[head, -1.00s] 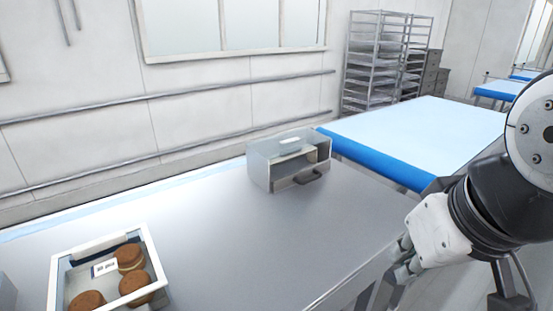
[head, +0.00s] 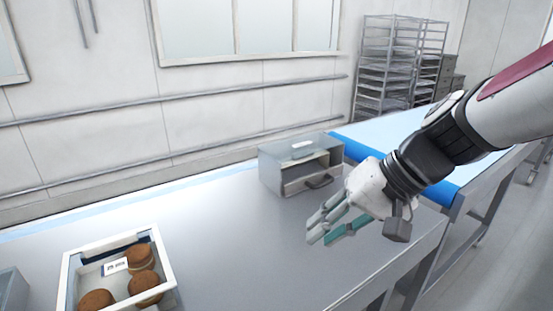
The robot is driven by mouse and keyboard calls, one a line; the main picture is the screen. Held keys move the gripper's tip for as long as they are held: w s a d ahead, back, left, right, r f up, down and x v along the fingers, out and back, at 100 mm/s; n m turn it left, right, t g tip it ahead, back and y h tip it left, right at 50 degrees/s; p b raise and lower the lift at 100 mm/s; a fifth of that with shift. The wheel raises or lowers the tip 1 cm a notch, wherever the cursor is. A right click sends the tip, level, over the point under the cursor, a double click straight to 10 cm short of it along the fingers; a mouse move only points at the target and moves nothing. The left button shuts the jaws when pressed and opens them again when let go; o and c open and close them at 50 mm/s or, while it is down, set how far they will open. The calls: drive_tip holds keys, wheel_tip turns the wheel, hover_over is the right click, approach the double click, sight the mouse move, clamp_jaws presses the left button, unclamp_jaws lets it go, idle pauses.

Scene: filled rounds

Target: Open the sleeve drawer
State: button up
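The sleeve drawer (head: 300,186) is the front of a small grey box (head: 270,172) with a clear top, standing at the far end of the metal table. The drawer looks shut. My gripper (head: 318,226) is in front of the box, nearer the camera and a little to the right, over the table. Its fingers point left and down, apart from the handle. The fingers look spread, with nothing seen between them.
A white-rimmed tray (head: 66,272) with several brown rounds and a small label stands at the front left. A blue-edged conveyor (head: 356,146) lies behind the box at the right. The middle of the metal table (head: 215,225) is clear. A wire rack (head: 385,75) stands far back.

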drive_tip(key=w+f+m+t+y, duration=0.2)
drive_tip(key=w+f+y, duration=0.1)
drive_tip(key=w, duration=0.7)
drive_tip(key=m+t+h+b, duration=0.1)
drive_tip(key=m+t+h, duration=0.1)
drive_tip(key=m+t, duration=0.7)
approach(326, 184)
drive_tip(key=v, duration=0.3)
drive_tip(key=shift+r, duration=0.1)
drive_tip(key=shift+w+d, duration=0.15)
drive_tip(key=shift+w, duration=0.05)
drive_tip(key=x, duration=1.3)
drive_tip(key=shift+w+a+f, duration=0.15)
drive_tip(key=shift+a+f, duration=0.05)
drive_tip(key=shift+c, duration=0.2)
clamp_jaws()
